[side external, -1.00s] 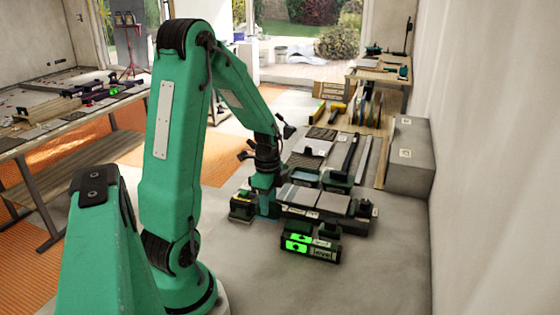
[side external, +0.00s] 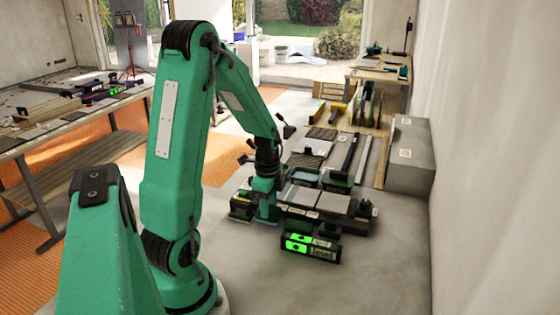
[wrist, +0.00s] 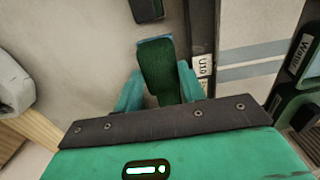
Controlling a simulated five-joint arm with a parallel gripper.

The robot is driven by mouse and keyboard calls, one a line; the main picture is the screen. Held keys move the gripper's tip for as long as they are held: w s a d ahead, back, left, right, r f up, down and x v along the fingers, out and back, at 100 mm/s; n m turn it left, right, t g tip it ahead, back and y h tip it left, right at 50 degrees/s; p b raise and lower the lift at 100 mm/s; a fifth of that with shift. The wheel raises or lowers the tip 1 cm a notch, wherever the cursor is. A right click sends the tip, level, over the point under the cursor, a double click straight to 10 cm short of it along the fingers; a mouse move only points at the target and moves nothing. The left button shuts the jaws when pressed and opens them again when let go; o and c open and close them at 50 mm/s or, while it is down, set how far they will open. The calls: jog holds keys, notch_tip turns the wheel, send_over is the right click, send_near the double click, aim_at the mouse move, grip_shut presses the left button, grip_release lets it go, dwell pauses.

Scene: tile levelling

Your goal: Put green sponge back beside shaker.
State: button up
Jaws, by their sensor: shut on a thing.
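The green sponge (wrist: 160,72), dark green with a blue edge at its far end, stands between the two teal fingers of my gripper (wrist: 159,88) in the wrist view. The fingers are shut on it. In the side view my gripper (side external: 267,205) is low at the left end of the tile bench, and I cannot make out the sponge there. I cannot pick out the shaker for certain in either view. A dark object with a pale label (wrist: 147,9) lies just beyond the sponge in the wrist view, cut off by the frame.
A level with lit green displays (side external: 311,246) stands in front of the bench. Pale tiles (side external: 333,203) lie right of my gripper. A dark holder labelled "Water" (wrist: 299,55) is at the right in the wrist view. A grey block (side external: 410,160) stands by the wall.

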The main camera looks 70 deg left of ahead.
jog(key=shift+f, duration=1.25)
dwell(0.5)
jog(key=o, duration=1.3)
jog(key=shift+w+a+r, duration=0.1)
jog(key=shift+w, duration=0.05)
jog(key=shift+o, duration=0.2)
jog(key=shift+r, duration=3.95)
jog(key=shift+d, duration=0.2)
